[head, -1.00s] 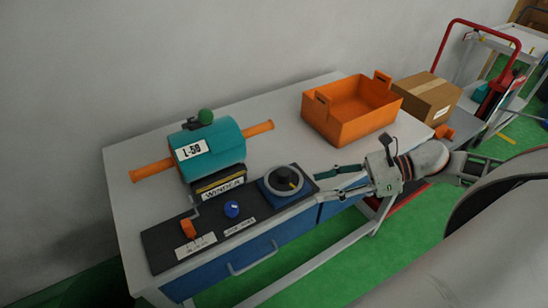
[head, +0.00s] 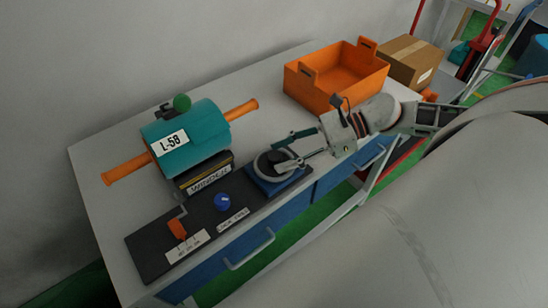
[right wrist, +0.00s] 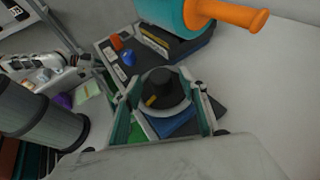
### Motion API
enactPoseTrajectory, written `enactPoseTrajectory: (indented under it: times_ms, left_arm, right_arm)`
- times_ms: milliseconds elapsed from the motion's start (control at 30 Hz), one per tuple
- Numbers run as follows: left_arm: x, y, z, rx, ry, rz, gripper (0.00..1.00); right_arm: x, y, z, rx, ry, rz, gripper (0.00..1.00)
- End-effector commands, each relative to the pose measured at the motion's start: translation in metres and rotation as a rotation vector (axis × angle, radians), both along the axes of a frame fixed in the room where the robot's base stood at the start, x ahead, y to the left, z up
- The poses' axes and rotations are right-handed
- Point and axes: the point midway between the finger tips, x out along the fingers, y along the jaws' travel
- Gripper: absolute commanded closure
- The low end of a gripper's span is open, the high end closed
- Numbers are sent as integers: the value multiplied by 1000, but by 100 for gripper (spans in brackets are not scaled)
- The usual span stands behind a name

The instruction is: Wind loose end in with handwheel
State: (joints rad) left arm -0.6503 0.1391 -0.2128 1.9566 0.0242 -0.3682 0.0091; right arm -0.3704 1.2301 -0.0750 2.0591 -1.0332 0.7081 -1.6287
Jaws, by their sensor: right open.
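The handwheel (head: 277,163), a grey ring with a black hub, sits on a blue base at the right end of the dark control panel. It also shows in the right wrist view (right wrist: 163,92), with a yellow mark on its hub. My right gripper (head: 294,151) is open at the wheel, its fingers spread on either side of the hub in the wrist view; I cannot tell whether they touch it. The teal roll (head: 203,133) labelled L-58 lies on an orange bar on the winder (head: 205,172). No loose end can be made out. My left gripper is not in view.
The panel also bears an orange lever (head: 177,229) and a blue knob (head: 222,201). An orange crate (head: 335,82) and a cardboard box (head: 411,60) stand to the right. The table (head: 95,190) is bare at its left end.

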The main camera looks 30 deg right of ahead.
Motion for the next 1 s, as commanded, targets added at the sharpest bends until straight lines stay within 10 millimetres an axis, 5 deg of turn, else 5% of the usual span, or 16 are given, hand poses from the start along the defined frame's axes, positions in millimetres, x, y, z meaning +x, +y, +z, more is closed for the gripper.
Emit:
enactPoseTrajectory:
  times_ms: [733,900,1000]
  left_arm:
    - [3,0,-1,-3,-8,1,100]
    - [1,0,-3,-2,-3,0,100]
    - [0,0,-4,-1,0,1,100]
  right_arm:
    - [11,22,-10,0,1,0,58]
    - [11,22,-10,0,1,0,97]
    - [11,22,-10,0,1,0,97]
